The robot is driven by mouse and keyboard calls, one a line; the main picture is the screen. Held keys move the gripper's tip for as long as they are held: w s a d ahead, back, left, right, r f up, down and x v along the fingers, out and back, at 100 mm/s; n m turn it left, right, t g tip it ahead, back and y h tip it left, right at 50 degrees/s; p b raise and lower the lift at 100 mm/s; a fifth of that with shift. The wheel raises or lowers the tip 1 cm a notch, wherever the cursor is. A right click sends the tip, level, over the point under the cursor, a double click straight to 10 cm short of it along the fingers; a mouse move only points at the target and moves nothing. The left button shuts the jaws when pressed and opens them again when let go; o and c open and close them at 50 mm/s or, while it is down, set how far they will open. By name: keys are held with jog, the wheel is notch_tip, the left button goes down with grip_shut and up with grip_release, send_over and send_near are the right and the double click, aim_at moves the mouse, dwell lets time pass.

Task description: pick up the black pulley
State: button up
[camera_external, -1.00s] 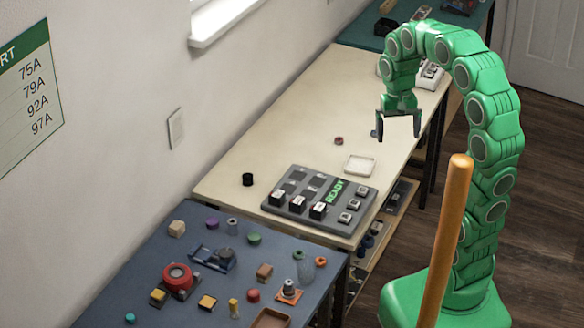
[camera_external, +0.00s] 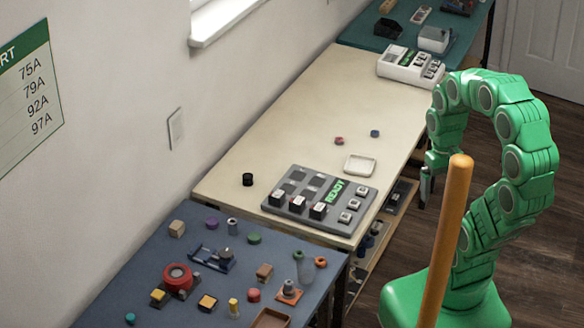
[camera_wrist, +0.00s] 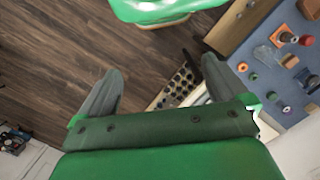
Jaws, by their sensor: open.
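The black pulley is probably the small black cylinder (camera_external: 247,180) standing on the cream table (camera_external: 300,130), left of the grey READY board (camera_external: 318,203). I cannot pick it out in the wrist view. My gripper (camera_external: 427,188) hangs past the right edge of the cream table, pointing down, well to the right of the black cylinder. In the wrist view my gripper (camera_wrist: 160,82) has its two dark fingers wide apart with nothing between them.
A white tray (camera_external: 360,165), a small red part (camera_external: 339,141) and a blue-grey part (camera_external: 375,133) lie on the cream table. A white device (camera_external: 410,68) stands at its far end. The blue table (camera_external: 150,250) in front is crowded. An orange pole (camera_external: 448,240) rises near my base.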

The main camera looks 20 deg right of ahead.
jog(key=c, duration=0.6)
jog(key=shift+o, duration=0.2)
